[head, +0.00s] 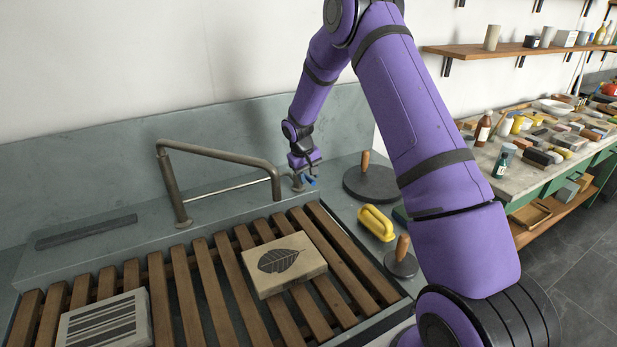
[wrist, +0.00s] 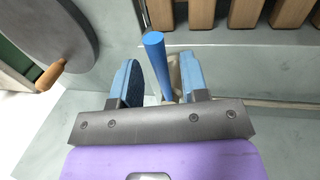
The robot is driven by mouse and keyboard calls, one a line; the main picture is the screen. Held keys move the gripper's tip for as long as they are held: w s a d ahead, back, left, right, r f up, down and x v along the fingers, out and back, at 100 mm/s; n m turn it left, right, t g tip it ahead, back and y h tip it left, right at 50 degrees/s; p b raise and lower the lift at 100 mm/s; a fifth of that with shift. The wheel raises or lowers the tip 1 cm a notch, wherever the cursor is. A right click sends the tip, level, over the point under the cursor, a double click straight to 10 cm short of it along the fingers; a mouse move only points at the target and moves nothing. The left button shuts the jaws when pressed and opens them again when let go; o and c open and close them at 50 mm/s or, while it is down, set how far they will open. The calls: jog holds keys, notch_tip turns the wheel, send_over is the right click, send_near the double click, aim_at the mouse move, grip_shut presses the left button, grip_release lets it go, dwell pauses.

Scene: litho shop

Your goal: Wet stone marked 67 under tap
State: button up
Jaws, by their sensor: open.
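Two pale stones lie on the slatted wooden rack (head: 214,275) of the sink. One stone (head: 285,264) bears a dark leaf print near the middle; the other stone (head: 105,322) bears dark stripes at the lower left. I can read no number on either. The bent metal tap (head: 220,156) stands behind the rack, its spout end pointing down over the slats. My gripper (head: 304,166) is at the back ledge, right of the spout. In the wrist view, my gripper (wrist: 160,66) is open, with a blue rod-shaped handle (wrist: 154,58) between its blue-padded fingers, nearer the right one; contact is unclear.
Right of the rack are a dark disc with a wooden knob (head: 370,184), a yellow handled tool (head: 376,223) and a smaller knobbed disc (head: 400,262). A cluttered bench (head: 540,150) stands farther right. A dark strip (head: 87,231) lies on the left ledge.

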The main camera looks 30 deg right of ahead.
jog(key=shift+d+f, duration=0.1)
jog(key=shift+f, duration=0.25)
jog(key=shift+c, duration=0.5)
grip_shut()
jog(key=a+m, duration=0.2)
jog(key=w+a+m+g, duration=0.1)
jog(key=m, duration=0.2)
jog(key=shift+a+m, duration=0.3)
jog(key=shift+a, duration=0.1)
jog(key=shift+o, duration=0.5)
grip_release()
jog(key=shift+r, duration=0.1)
jog(key=v, duration=1)
jog(key=shift+r, duration=0.35)
